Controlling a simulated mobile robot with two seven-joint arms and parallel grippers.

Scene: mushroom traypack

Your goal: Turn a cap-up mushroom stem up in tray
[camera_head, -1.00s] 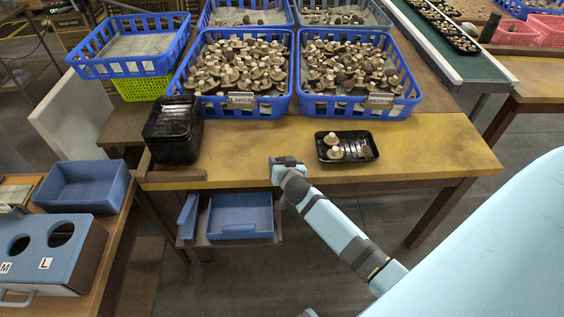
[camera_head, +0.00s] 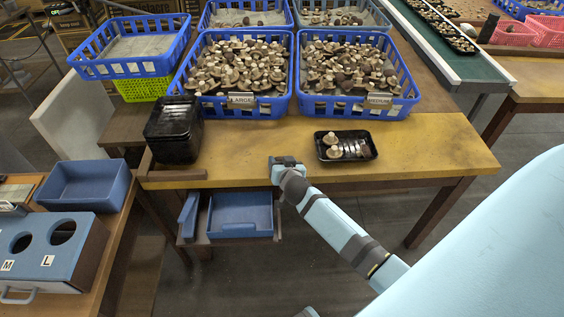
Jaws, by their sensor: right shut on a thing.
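A small black tray (camera_head: 371,155) sits on the wooden table right of my right gripper. In it, two mushrooms stand with pale stems up, the back one (camera_head: 330,137) and the front one (camera_head: 333,152). More pieces lie at the tray's right side, too small to make out. My right gripper (camera_head: 285,161) is at the table's front edge, left of the tray and apart from it. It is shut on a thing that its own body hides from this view. My left gripper is not in view.
Blue baskets marked LARGE (camera_head: 235,112) and MEDIUM (camera_head: 350,112), full of mushrooms, stand behind the tray. A stack of black trays (camera_head: 173,145) stands at the table's left. The tabletop between stack and tray is clear. A green conveyor (camera_head: 440,50) runs at the back right.

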